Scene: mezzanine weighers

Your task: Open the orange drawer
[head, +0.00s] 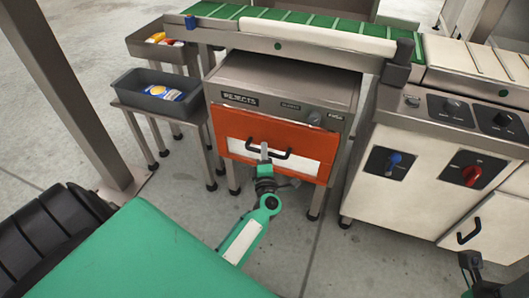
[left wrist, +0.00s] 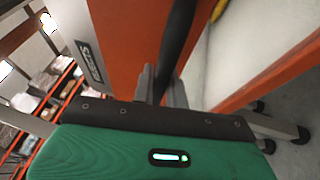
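The orange drawer (head: 235,123) is in the grey cabinet marked REJECTS, and its front looks flush with the cabinet. A white strip (head: 303,169) and a black bar handle (head: 283,155) are on its front. My left gripper (head: 264,151) is at the middle of the handle. In the left wrist view, the black handle (left wrist: 181,30) runs between the two grey fingers of my left gripper (left wrist: 162,88), which look closed on it. Part of my right gripper (head: 472,268) shows at the lower right edge; its fingers are too unclear to judge.
A dark bin (head: 128,91) with a packet stands left of the cabinet, and another tray (head: 143,45) is behind it. A control cabinet (head: 430,190) with knobs stands to the right. A conveyor (head: 300,17) runs behind. The floor (head: 330,265) before the drawer is clear.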

